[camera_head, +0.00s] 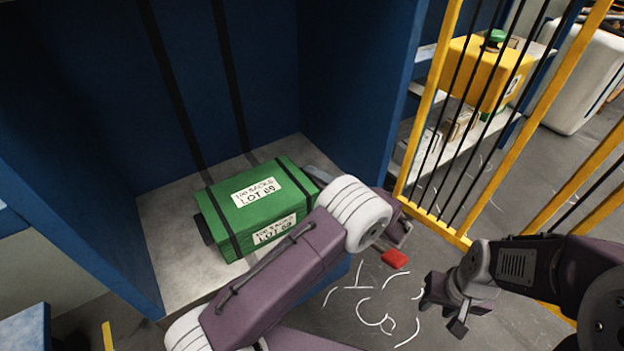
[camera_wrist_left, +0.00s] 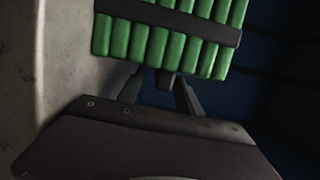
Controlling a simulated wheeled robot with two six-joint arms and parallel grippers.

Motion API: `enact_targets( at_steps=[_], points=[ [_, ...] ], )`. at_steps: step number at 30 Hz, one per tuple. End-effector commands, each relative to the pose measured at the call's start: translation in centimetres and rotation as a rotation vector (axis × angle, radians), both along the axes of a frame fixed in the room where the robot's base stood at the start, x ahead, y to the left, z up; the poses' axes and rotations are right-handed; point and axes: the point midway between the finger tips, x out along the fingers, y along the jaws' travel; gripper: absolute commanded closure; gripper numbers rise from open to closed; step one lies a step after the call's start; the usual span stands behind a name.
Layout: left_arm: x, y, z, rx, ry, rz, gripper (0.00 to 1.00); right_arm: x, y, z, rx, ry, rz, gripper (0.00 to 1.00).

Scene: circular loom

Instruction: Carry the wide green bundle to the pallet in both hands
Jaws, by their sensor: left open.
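The wide green bundle (camera_head: 232,209) lies on the grey floor of a blue bay (camera_head: 150,260), with dark straps and white labels reading "100 SACKS LOT 69". A dark tab (camera_head: 203,230) sticks out at its left end. My left arm crosses in front of its lower right part. My left gripper (camera_wrist_left: 160,88) is open in the left wrist view, its fingers close to the bundle's ribbed green side (camera_wrist_left: 165,45). A small dark piece shows between the fingers; contact is unclear. My right gripper (camera_head: 447,307) is open and empty, away to the right. I cannot make out a pallet.
Blue walls enclose the bundle at the left, back and right. A yellow barred fence (camera_head: 430,225) stands to the right, with a yellow box (camera_head: 485,72) on a shelf beyond it. White strands (camera_head: 372,308) and a red piece (camera_head: 395,259) appear near the floor between my arms.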

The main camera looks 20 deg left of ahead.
Motion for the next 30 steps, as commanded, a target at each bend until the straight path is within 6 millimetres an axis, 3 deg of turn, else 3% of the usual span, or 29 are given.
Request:
enact_targets(
  at_steps=[13,30],
  points=[
    [-3.3,-7.1,0.1,0.0,0.001,-0.002,0.58,0.0,0.0,2.1,0.0,0.0,0.0,0.62],
    [-3.7,-7.9,0.0,0.0,0.001,0.0,0.58,0.0,0.0,2.2,0.0,0.0,0.0,0.62]
  ],
)
